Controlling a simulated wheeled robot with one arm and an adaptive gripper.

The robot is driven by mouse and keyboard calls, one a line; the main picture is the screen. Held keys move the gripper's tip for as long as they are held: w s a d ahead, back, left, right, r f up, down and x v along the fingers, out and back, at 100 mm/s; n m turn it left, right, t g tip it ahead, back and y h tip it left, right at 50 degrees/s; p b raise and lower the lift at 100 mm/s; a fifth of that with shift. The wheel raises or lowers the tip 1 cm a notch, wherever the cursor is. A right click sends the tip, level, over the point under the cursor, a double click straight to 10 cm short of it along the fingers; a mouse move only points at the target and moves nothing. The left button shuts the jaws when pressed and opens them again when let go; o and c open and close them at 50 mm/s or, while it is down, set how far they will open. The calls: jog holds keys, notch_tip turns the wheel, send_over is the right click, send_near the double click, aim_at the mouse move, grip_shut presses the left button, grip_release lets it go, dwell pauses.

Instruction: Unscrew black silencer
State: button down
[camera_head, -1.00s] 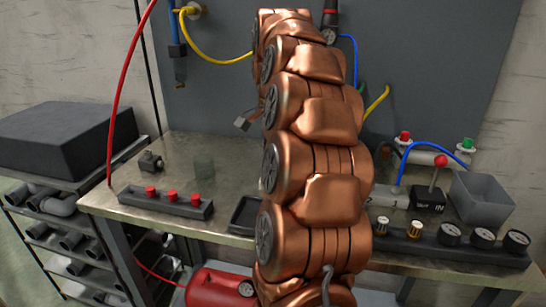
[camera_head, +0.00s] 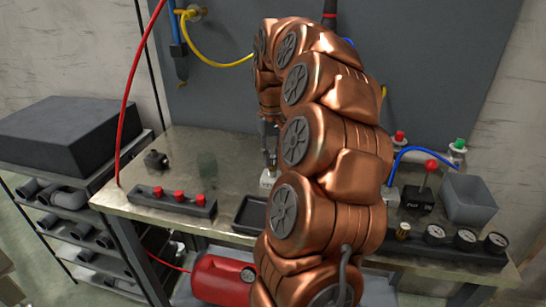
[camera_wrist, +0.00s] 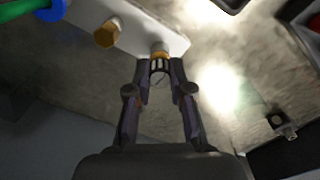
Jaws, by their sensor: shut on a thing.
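In the wrist view, my gripper (camera_wrist: 160,70) is shut around a small dark cylinder, seemingly the black silencer (camera_wrist: 159,66). Its sides are partly hidden by the fingers. A brass-coloured ring (camera_wrist: 159,53) shows directly behind it, against a pale metal block (camera_wrist: 135,28). A brass hex fitting (camera_wrist: 106,33) stands on the same block to the left, apart from my fingers. In the head view, my gripper (camera_head: 269,160) points down at a small pale block on the bench; the silencer cannot be made out there.
The bench (camera_head: 225,150) carries a red-button box (camera_head: 172,200), a dark tray (camera_head: 250,212) and a small black fitting (camera_head: 156,160). A blue hose (camera_head: 410,152) arches there.

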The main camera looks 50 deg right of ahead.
jog(key=shift+r+n+p, duration=0.25)
jog(key=shift+n+p, duration=0.4)
jog(key=shift+n, duration=0.45)
jog(key=shift+f, duration=0.25)
jog(key=shift+r, duration=0.75)
jog(key=shift+r+p, duration=0.6)
jog(key=shift+r, duration=0.85)
